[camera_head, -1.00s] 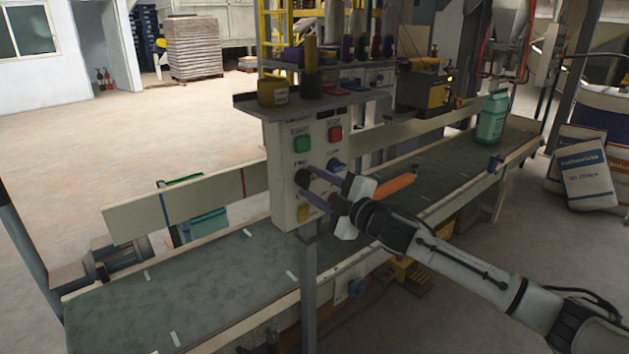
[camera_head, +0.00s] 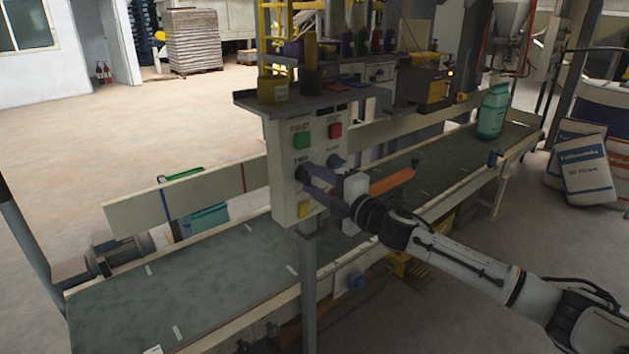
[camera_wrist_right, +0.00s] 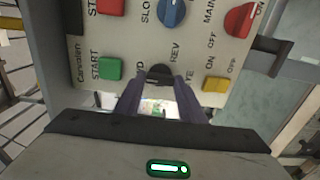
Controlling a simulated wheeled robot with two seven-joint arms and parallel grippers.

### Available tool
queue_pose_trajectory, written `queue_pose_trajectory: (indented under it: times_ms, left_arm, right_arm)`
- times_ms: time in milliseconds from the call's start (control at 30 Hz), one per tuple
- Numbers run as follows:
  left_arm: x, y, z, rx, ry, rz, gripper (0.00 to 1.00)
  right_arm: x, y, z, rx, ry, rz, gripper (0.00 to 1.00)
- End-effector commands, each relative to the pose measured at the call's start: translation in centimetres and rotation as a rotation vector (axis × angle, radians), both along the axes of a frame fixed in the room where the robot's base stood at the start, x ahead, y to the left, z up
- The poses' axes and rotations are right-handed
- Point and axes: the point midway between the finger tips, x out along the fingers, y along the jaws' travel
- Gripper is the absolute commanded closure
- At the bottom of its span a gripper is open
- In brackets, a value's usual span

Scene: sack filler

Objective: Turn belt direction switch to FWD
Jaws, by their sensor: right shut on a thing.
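The belt direction switch is a black knob (camera_wrist_right: 159,74) on the pale control panel (camera_wrist_right: 140,40). Lettering ending in D and the label REV show beside it in the right wrist view. In the head view the knob (camera_head: 304,172) sits below the green START button and is partly hidden by my fingers. My right gripper (camera_head: 305,184) reaches the panel from the right, its purple-grey fingers on either side of the knob and shut on it. The fingers also show in the right wrist view (camera_wrist_right: 160,84). Exactly where the knob points is hard to tell. My left gripper is not in view.
Close by are the green START button (camera_wrist_right: 110,68), a blue knob (camera_wrist_right: 171,12), a yellow button (camera_wrist_right: 215,84) and a red knob (camera_wrist_right: 239,19). A shelf (camera_head: 300,98) juts out above the panel. The conveyor belt (camera_head: 200,275) runs behind, with a teal sack (camera_head: 492,112) on it.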

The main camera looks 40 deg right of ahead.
Motion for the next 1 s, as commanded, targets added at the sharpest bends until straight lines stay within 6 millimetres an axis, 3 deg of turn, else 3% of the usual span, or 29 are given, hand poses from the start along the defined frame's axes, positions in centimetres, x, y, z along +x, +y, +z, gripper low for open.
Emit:
queue_pose_trajectory:
  times_ms: [233,267,367,733,1000]
  left_arm:
    - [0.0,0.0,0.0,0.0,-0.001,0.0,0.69]
    - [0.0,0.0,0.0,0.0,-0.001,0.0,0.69]
    - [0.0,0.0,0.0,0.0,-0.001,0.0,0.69]
    - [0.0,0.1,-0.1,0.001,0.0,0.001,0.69]
    - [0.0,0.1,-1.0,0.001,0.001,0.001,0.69]
  right_arm:
    - [0.0,0.0,-0.1,-0.006,0.001,0.001,0.86]
    - [0.0,0.0,-0.1,-0.006,0.001,0.001,0.61]
    - [0.0,0.0,-0.1,-0.005,0.001,0.001,0.45]
    - [-0.3,0.0,-0.1,-0.003,0.001,0.0,0.45]
    - [-3.6,-0.3,-0.5,-0.004,0.005,0.001,0.45]
